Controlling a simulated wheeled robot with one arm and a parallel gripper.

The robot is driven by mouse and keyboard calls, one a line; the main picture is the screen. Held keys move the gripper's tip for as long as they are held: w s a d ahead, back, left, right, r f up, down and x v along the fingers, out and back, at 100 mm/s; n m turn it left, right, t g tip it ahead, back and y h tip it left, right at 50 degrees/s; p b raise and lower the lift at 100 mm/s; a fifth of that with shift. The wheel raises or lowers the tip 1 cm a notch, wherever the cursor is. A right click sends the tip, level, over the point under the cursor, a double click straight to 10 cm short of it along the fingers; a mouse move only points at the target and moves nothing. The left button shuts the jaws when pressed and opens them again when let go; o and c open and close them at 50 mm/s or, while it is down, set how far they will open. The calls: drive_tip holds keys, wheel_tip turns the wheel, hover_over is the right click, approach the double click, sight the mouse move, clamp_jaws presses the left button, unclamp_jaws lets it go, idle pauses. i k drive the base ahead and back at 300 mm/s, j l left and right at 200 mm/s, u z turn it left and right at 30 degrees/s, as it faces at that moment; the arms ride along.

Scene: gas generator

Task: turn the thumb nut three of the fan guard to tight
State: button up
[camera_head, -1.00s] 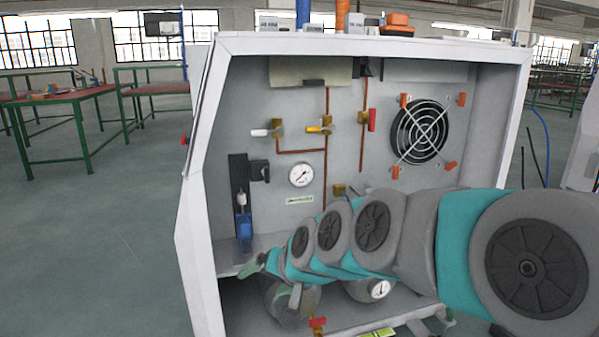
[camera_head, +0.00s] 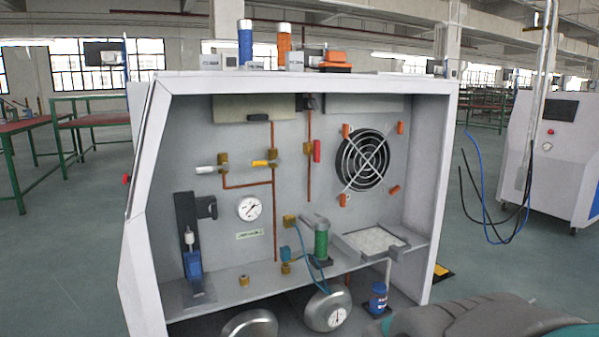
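The fan guard (camera_head: 364,160), a round wire grille over a black fan, is on the back panel inside the white cabinet, at the right. Four orange thumb nuts sit at its corners: upper left (camera_head: 346,131), upper right (camera_head: 400,127), lower right (camera_head: 394,190) and lower left (camera_head: 344,199). No label shows which is number three, and their tightness cannot be told. My gripper is out of view; only part of my arm shows at the bottom right, below and in front of the cabinet.
A shelf holds a green cylinder (camera_head: 321,240), a shallow tray (camera_head: 376,240) below the fan, and a blue pump-like part (camera_head: 193,262). Silver vessels with a gauge (camera_head: 327,311) and a blue bottle (camera_head: 378,298) stand underneath. The cabinet's right wall (camera_head: 437,200) stands close beside the fan.

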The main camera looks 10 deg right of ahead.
sight(392, 190)
drive_tip(key=i+l+z, duration=0.15)
drive_tip(key=l, duration=0.15)
drive_tip(key=i+l+z, duration=0.15)
drive_tip(key=l, duration=0.15)
drive_tip(key=l+z, duration=0.15)
drive_tip(key=l, duration=0.15)
drive_tip(key=i+l+z, duration=0.1)
drive_tip(key=i+l, duration=0.2)
drive_tip(key=i, duration=0.2)
